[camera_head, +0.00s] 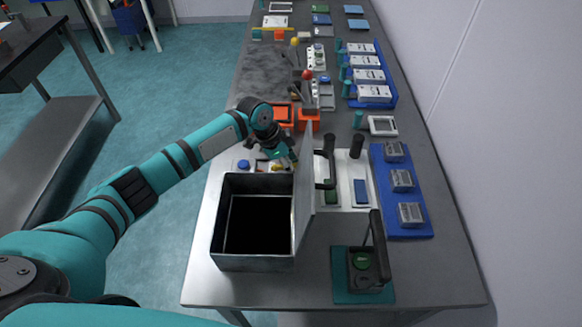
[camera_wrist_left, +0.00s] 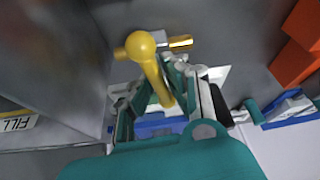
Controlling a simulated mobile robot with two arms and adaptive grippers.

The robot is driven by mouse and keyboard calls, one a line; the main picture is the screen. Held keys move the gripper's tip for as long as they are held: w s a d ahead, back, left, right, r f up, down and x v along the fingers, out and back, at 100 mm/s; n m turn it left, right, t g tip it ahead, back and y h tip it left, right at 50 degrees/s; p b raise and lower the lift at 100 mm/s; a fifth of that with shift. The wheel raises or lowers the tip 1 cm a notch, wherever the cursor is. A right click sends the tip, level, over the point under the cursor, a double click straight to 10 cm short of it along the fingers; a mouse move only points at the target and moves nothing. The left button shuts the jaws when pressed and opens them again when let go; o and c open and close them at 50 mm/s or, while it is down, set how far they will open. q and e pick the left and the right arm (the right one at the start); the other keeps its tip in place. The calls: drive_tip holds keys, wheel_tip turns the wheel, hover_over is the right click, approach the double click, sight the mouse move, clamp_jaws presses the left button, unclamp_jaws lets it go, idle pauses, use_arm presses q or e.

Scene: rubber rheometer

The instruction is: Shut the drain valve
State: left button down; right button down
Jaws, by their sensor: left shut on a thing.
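The drain valve's yellow lever (camera_wrist_left: 152,70), with a round knob at one end, shows in the left wrist view. In the head view my left gripper (camera_head: 284,160) is low behind the open metal tank (camera_head: 255,263). The valve is mostly hidden there by the gripper and tank. My right gripper is not in view.
The tank's raised lid (camera_head: 304,185) stands close right of my left gripper. Orange blocks (camera_head: 308,120) lie just beyond. A white board (camera_head: 355,170), a blue tray (camera_head: 418,228) and a black-handled device (camera_head: 368,262) stand right.

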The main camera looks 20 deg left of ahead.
use_arm(q)
drive_tip(key=shift+s+m+g+b, duration=0.1)
drive_tip(key=shift+m+g+b, duration=0.25)
drive_tip(key=shift+m, duration=0.55)
drive_tip(key=c, duration=1.4)
unclamp_jaws()
drive_tip(key=shift+o, duration=0.2)
drive_tip(key=shift+r, duration=0.1)
drive_tip(key=v, duration=1.1)
drive_tip(key=shift+a+r, duration=0.3)
drive_tip(key=shift+s, duration=0.1)
